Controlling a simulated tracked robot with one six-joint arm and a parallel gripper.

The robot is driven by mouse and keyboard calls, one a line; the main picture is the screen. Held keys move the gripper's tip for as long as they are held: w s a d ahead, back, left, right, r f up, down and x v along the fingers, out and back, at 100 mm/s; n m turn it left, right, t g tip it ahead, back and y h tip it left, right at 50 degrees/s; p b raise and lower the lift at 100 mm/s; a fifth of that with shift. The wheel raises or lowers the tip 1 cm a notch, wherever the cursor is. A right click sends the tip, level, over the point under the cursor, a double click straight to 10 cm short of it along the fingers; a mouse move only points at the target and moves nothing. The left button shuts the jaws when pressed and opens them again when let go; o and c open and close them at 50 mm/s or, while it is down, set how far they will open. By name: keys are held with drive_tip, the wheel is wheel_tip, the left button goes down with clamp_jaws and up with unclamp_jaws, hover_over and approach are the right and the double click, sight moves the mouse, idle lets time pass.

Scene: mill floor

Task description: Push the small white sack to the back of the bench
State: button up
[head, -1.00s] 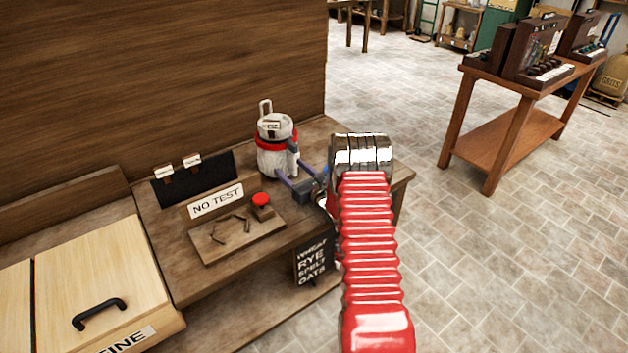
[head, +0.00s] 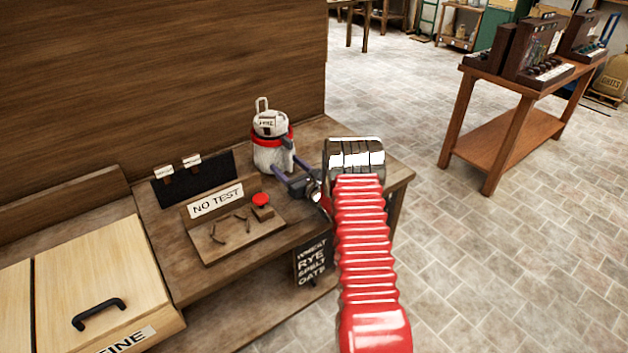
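The small white sack (head: 270,154) stands upright on the dark wooden bench (head: 325,130), close to the wooden wall behind it. It has a red band round its neck and a tag that seems to read FINE. My gripper (head: 287,167) is at the sack's lower right side, low over the bench top. Its two fingers are spread apart and point at the sack, and seem to touch it. Whether the far finger reaches around the sack is hard to tell.
A NO TEST sign (head: 215,202), a board with a red button (head: 262,200) and a dark panel (head: 195,178) with tags stand left of the gripper. A chalkboard (head: 311,262) hangs at the bench front. Pale bins (head: 95,275) adjoin at left.

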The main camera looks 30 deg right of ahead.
sight(290, 169)
drive_tip(key=shift+w, duration=0.75)
drive_tip(key=shift+w+a, duration=0.1)
drive_tip(key=shift+w, duration=1.95)
drive_tip(key=shift+s, duration=4.5)
drive_tip(key=shift+s, duration=0.1)
